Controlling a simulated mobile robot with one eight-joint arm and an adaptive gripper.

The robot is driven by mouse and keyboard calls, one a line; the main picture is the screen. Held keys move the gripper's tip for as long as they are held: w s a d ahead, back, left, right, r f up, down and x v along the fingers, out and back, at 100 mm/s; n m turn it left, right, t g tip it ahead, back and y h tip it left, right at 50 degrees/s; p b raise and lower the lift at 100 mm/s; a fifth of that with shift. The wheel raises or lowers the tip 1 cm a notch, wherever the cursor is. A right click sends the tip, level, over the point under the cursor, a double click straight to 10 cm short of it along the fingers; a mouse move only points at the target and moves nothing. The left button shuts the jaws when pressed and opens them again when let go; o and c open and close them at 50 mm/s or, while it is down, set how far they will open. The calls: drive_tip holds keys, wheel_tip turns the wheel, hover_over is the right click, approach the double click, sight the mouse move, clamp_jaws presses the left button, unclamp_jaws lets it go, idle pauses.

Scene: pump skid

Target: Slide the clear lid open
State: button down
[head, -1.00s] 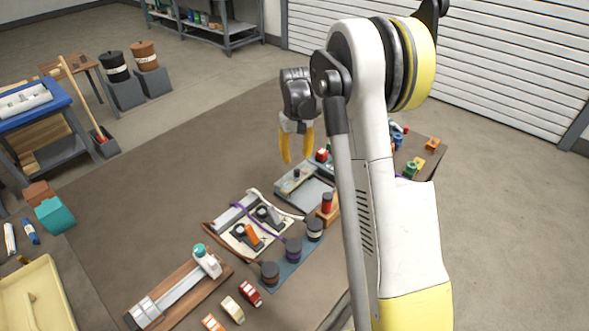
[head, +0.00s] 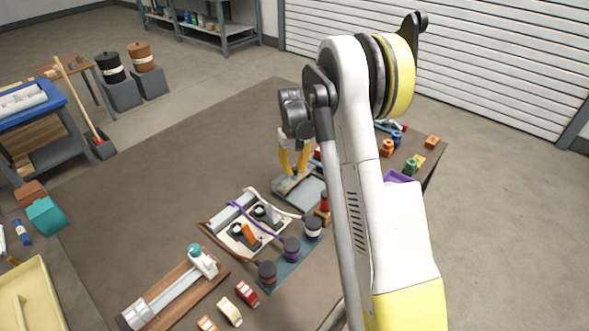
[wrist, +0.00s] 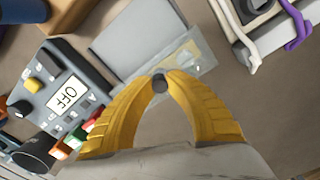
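The clear lid (wrist: 183,60) shows in the wrist view as a see-through panel partly over a grey tray-like box (wrist: 140,32). A small dark knob (wrist: 159,85) stands on the lid. My gripper (wrist: 160,76) has its two yellow fingers curved in, with their tips against both sides of the knob. In the head view, my gripper (head: 293,173) reaches down to the left part of the box (head: 306,194), and the fingers hide the knob there. The lid's near part is hidden behind the fingers in the wrist view.
A grey meter (wrist: 60,85) reading OFF stands close left of the fingers in the wrist view. A white panel with switches (head: 247,228) and dark spools (head: 291,248) stand nearer in the head view. The tabletop (head: 190,165) left of the box is clear.

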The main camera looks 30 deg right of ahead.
drive_tip(key=s, duration=0.2)
drive_tip(key=s+d, duration=0.1)
drive_tip(key=s, duration=0.1)
drive_tip(key=s+d, duration=0.1)
drive_tip(key=s, duration=0.1)
drive_tip(key=shift+s+d, duration=0.2)
drive_tip(key=shift+s, duration=0.1)
drive_tip(key=c, duration=1.3)
unclamp_jaws()
wheel_tip(320, 180, up, 12)
drive_tip(key=shift+a, duration=0.15)
